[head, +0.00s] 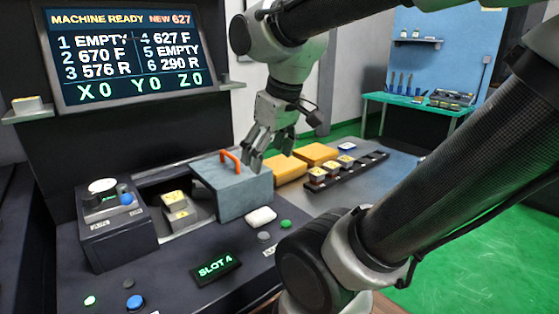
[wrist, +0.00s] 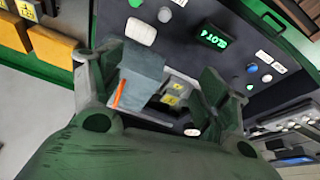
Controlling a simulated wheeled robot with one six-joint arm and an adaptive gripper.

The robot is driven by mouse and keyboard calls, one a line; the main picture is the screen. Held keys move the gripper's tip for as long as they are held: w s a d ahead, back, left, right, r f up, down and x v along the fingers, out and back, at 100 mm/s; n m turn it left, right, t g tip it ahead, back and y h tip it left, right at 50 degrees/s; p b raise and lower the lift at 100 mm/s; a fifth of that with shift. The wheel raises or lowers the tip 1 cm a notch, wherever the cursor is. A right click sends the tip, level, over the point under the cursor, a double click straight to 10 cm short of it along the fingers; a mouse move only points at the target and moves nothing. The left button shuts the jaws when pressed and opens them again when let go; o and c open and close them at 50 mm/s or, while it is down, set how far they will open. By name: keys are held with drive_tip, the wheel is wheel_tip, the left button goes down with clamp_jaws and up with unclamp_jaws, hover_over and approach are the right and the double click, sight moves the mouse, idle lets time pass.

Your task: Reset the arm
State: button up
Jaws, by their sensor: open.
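My gripper (head: 258,150) hangs at the end of my arm, pointing down above the right side of a blue-grey box-shaped cover with an orange handle (head: 230,158). In the wrist view my gripper's fingers (wrist: 160,90) are spread apart with nothing held between them. The blue-grey cover (wrist: 142,72) shows between the fingers, below them. I cannot tell from the head view how far the fingertips are above the cover. A block with a yellow top (head: 174,204) sits in the recess left of the cover.
A screen (head: 130,50) reads "MACHINE READY". The panel carries a "SLOT 4" display (head: 215,267), buttons and a white rounded object (head: 260,216). Orange blocks (head: 287,168) and a black rack (head: 345,172) with several yellow-topped pieces lie to the right. A green bench (head: 420,103) stands behind.

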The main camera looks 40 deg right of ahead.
drive_tip(key=s, duration=0.1)
drive_tip(key=s+m, duration=0.1)
drive_tip(key=s+f+m, duration=0.1)
drive_tip(key=shift+d+f+t, duration=0.1)
drive_tip(key=shift+d+t, duration=0.2)
drive_tip(key=shift+d, duration=0.05)
idle(0.8)
